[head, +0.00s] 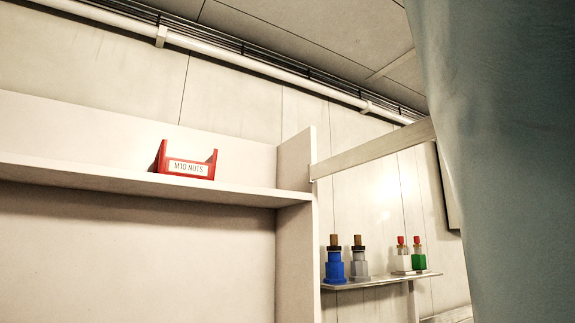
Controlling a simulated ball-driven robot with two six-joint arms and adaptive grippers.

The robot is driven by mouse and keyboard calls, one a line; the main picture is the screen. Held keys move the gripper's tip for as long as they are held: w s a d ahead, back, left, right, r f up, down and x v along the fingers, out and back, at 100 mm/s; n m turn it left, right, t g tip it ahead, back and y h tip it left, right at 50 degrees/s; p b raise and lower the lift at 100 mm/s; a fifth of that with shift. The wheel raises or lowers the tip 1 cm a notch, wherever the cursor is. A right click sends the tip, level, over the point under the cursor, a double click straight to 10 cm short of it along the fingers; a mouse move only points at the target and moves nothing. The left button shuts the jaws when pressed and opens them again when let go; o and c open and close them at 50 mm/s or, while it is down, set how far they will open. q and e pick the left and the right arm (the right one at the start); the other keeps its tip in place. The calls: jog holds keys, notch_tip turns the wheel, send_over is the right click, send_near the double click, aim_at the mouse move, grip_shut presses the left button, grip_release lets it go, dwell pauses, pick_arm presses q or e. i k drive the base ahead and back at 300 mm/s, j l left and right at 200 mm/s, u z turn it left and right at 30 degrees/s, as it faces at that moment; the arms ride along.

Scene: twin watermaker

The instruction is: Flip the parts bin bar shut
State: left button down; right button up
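A red parts bin (187,164) labelled "M10 NUTS" sits on a pale shelf (90,175). A flat pale bar (375,153) meets the shelf's right end post (297,165) and reaches out to the right, rising in the picture. It stands away from the shelf front, so the bin's front is not crossed by it. The bar's right end is at or behind a large grey-blue surface, and I cannot tell how it ends. Neither of my grippers is in view.
The large grey-blue surface (505,150) fills the right side, close to the camera. A small ledge (380,280) at lower right holds a blue bottle (334,264), a grey one (359,262), a white one and a green one. Pipes run along the wall top.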

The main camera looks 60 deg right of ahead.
aim_at(422, 131)
jog(key=k+l, duration=0.15)
jog(key=l, duration=0.2)
jog(key=k+l+z, duration=0.15)
jog(key=l, duration=0.15)
jog(key=k+l, duration=0.15)
jog(key=l, duration=0.2)
jog(key=k+l+z, duration=0.1)
jog(key=l, duration=0.25)
jog(key=k+l, duration=0.2)
jog(key=l, duration=0.15)
jog(key=k+l+z, duration=0.15)
jog(key=l, duration=0.55)
jog(key=k+z, duration=0.05)
jog(key=k, duration=0.05)
